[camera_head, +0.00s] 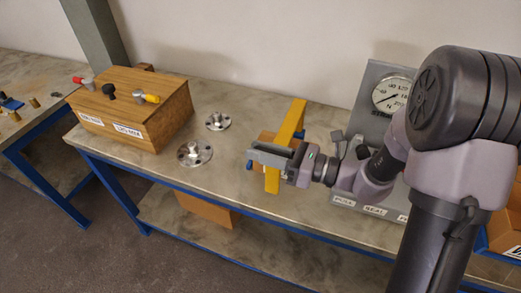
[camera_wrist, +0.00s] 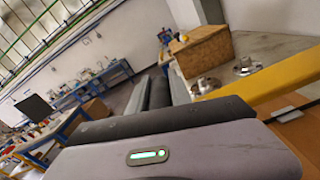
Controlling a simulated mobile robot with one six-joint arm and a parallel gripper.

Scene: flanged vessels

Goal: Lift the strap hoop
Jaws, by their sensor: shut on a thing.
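The strap hoop (camera_head: 289,123) is a flat yellow band above the workbench in the head view. Its lower end (camera_head: 272,180) shows below my gripper. My gripper (camera_head: 268,155) is shut across the middle of the band, with the jaws pointing left. In the wrist view the yellow strap hoop (camera_wrist: 268,84) runs off to the right, behind the dark gripper body. The jaws cover part of the band, and I cannot tell whether its lower end touches anything.
A wooden box (camera_head: 160,105) with coloured knobs stands at the left of the workbench (camera_head: 200,85). Two metal flanges (camera_head: 194,153) (camera_head: 218,121) lie between it and my gripper. A grey panel with a dial gauge (camera_head: 392,94) stands behind my arm. A brown block shows behind the hoop.

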